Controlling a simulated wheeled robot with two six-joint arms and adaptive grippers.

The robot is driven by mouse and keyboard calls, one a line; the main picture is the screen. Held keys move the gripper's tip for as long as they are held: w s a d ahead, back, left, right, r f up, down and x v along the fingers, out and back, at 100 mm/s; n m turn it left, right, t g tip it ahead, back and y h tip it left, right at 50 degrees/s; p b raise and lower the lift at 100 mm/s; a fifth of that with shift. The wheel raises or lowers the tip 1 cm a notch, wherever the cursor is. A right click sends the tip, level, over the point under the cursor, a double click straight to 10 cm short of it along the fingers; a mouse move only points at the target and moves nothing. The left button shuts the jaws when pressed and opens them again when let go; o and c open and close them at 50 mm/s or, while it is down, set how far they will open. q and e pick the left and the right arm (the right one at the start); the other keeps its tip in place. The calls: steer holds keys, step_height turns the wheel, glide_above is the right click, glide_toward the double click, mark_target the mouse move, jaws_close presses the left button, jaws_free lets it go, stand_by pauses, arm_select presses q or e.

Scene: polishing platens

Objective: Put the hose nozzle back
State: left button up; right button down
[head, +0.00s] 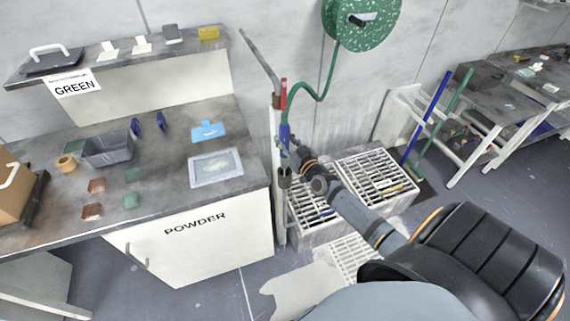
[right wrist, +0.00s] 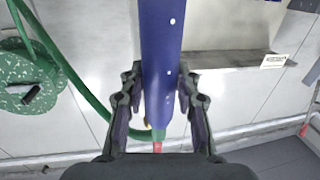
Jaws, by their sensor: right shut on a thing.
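The hose nozzle, with a blue body (head: 285,133) and a red part (head: 283,92) above it, stands nearly upright in front of a white post (head: 276,150). My right gripper (head: 287,146) is shut around the blue body. In the right wrist view the blue body (right wrist: 162,65) lies between both fingers of the gripper (right wrist: 158,95), with the red part (right wrist: 157,147) at its lower end. The green hose (head: 325,75) runs up to the reel (head: 362,22). A dark cup-like holder (head: 285,178) shows just below the gripper. I cannot tell whether the nozzle touches it. My left gripper is out of view.
A powder bench (head: 225,235) with trays stands close on the left. Slatted grates (head: 375,178) lie low to the right of the post. A blue pole (head: 427,115) and a green pole (head: 440,125) lean by a white-legged table. A pale puddle (head: 300,285) is on the floor.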

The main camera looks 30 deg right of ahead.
mark_target(287, 161)
steer(key=shift+f+b, duration=2.05)
steer(key=shift+f, duration=0.65)
step_height(287, 161, down, 4)
steer(key=b, duration=0.4)
steer(key=shift+f, duration=0.2)
steer(key=shift+w, duration=0.2)
steer(key=shift+r, duration=0.2)
steer(key=shift+s+f, duration=0.1)
steer(key=shift+f, duration=0.1)
steer(key=c, duration=1)
jaws_free()
